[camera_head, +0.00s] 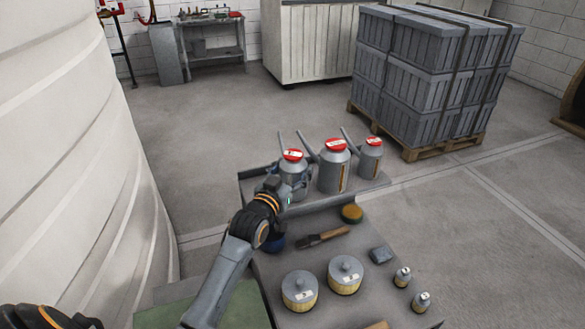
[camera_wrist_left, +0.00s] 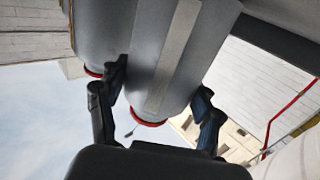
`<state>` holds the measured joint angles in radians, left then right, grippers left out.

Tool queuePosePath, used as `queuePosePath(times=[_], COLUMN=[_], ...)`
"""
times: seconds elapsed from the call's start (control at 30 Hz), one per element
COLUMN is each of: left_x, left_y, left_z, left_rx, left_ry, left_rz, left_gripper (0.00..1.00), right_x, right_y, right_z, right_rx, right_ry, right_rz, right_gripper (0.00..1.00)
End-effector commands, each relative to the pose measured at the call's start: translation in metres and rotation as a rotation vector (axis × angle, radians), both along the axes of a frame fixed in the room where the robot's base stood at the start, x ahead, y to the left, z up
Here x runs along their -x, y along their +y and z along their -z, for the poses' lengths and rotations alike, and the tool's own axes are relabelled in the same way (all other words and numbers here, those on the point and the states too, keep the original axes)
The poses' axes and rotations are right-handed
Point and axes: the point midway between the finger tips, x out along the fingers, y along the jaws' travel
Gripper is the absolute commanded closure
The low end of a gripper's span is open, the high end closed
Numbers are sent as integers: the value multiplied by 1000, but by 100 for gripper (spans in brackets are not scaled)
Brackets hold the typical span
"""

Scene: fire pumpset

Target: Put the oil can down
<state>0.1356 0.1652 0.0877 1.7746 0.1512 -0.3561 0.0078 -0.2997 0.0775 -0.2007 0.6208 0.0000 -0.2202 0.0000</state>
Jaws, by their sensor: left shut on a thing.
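Three grey cans with red lids and long spouts stand in a row at the far end of the grey bench in the head view. My left gripper (camera_head: 286,190) is shut on the left oil can (camera_head: 294,171), with its fingers around the body. The can looks upright over the back shelf (camera_head: 375,187); my gripper hides its base, so I cannot tell whether it touches. In the left wrist view my fingers (camera_wrist_left: 158,100) flank this can's grey body (camera_wrist_left: 165,50) with its pale strip. The larger middle can (camera_head: 334,170) and the right can (camera_head: 371,157) stand beside it.
Nearer on the bench (camera_head: 335,260) lie a brush (camera_head: 323,237), a round sponge-like item (camera_head: 352,213), two yellow-grey tins (camera_head: 300,291) (camera_head: 345,275), a grey block (camera_head: 381,255) and two small jars (camera_head: 402,277) (camera_head: 421,302). Stacked crates (camera_head: 430,75) stand behind; a white tank (camera_head: 75,150) is left.

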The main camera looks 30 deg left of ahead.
Motion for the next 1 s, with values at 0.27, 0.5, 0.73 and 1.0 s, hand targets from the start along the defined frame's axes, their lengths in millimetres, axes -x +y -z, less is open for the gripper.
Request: queuePosePath(times=[0.27,0.5,0.73,1.0], left_x=[0,0,0,10], left_y=[0,0,0,0], left_z=[3,5,5,5], left_rx=[0,0,0,0], left_ry=[-2,-1,-1,1], left_rz=[0,0,0,0], left_gripper=[78,12,11,11], right_x=[0,0,0,0], right_y=[0,0,-1,-3], right_z=[-1,0,0,1], right_rx=[0,0,1,4], right_ry=[0,0,1,0], right_rz=[0,0,0,-1], right_gripper=[51,51,51,51])
